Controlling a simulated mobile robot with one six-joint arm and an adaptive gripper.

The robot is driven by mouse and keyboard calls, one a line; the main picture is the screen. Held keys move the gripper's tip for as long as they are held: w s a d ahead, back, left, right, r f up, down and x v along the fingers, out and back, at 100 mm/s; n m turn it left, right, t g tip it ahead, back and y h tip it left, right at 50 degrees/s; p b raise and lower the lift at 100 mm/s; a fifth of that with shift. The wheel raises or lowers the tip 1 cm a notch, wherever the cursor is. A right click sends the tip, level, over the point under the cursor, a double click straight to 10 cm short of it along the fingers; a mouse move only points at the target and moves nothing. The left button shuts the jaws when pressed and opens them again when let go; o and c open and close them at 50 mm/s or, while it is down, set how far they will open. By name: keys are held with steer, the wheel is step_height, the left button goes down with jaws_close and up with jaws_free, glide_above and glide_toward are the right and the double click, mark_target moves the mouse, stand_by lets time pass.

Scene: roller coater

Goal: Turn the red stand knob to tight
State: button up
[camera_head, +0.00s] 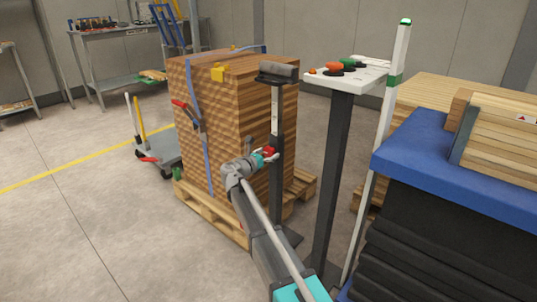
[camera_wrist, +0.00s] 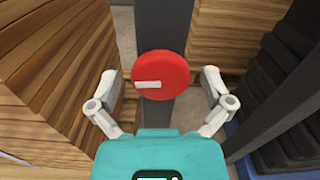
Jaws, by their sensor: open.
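The red stand knob (camera_wrist: 165,72) is a round red disc with a white bar marking in the wrist view. It sits on the dark upright post of the stand (camera_wrist: 164,22). The white bar lies nearly level on the left half of the disc. My gripper (camera_wrist: 164,90) is open, with one finger on each side of the knob and a gap on both sides. In the head view the knob (camera_head: 268,151) is small and partly hidden by my gripper (camera_head: 264,157). The stand (camera_head: 276,115) carries a dark roller-like top. No tight or loose marking is legible.
A strapped stack of boards (camera_head: 220,110) on a pallet (camera_head: 212,215) stands behind and left of the post. A control pedestal (camera_head: 334,160) with coloured buttons and a blue-topped lift table (camera_head: 425,145) are close on the right. Floor (camera_head: 70,220) at left is clear.

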steer(key=c, duration=1.1)
steer(key=shift+m, duration=0.4)
steer(key=m, duration=0.4)
steer(key=shift+w, duration=0.1)
steer(key=m, duration=0.4)
steer(key=shift+a+r+m, duration=0.1)
steer(key=shift+m, duration=0.3)
steer(key=m, duration=0.9)
steer(key=shift+w+r+m, duration=0.1)
steer(key=shift+m, duration=0.2)
